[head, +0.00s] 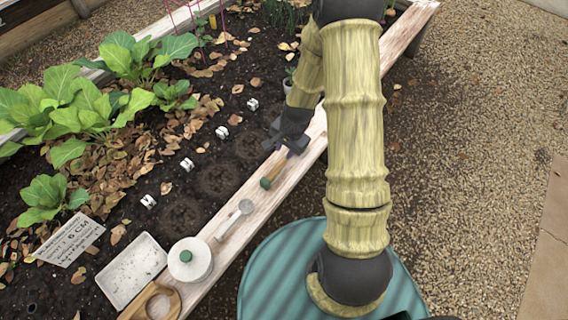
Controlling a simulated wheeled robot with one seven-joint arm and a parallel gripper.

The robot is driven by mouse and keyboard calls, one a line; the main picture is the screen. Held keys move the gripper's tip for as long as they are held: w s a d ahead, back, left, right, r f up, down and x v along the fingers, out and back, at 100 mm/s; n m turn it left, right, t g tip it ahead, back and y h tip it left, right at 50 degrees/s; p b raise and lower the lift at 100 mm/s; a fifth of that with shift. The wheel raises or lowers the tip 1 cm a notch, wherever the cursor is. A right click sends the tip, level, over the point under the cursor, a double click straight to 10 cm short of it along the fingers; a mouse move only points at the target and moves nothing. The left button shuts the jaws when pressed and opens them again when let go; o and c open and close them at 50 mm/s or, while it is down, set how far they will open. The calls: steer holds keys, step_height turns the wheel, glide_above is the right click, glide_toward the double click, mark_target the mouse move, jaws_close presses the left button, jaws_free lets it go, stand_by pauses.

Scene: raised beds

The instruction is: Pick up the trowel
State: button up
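My gripper (282,149) is in the head view, above the light wooden edge board of the raised bed. Its dark fingers look spread apart, with nothing clearly held. Just below it is a tool with a wooden handle and a green end (266,182), lying along the board. Its upper end runs up to the fingers and is partly hidden, so I cannot tell whether they touch or whether it is the trowel. A grey tool with a rounded head (245,207) lies nearer on the same board, apart from my gripper.
Several small white markers (222,132) line the soil beside leafy plants (85,105). Gravel (470,150) at right is clear.

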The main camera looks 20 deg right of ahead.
mark_target(281, 163)
steer(key=f, duration=0.2)
steer(key=w+f+b, duration=0.1)
steer(key=f, duration=0.2)
steer(key=f+b, duration=0.1)
steer(key=f, duration=0.1)
steer(key=shift+w+a+f, duration=0.15)
steer(key=shift+a+f, duration=0.2)
steer(key=shift+a, duration=0.05)
steer(key=f+b, duration=0.1)
steer(key=f, duration=0.1)
steer(key=w+f+b, duration=0.1)
steer(key=f, duration=0.2)
steer(key=shift+a+f, duration=0.1)
steer(key=shift+c, duration=0.2)
jaws_close()
steer(key=shift+r, duration=0.2)
step_height(281, 163, up, 10)
steer(key=p, duration=0.3)
steer(key=shift+f, duration=0.1)
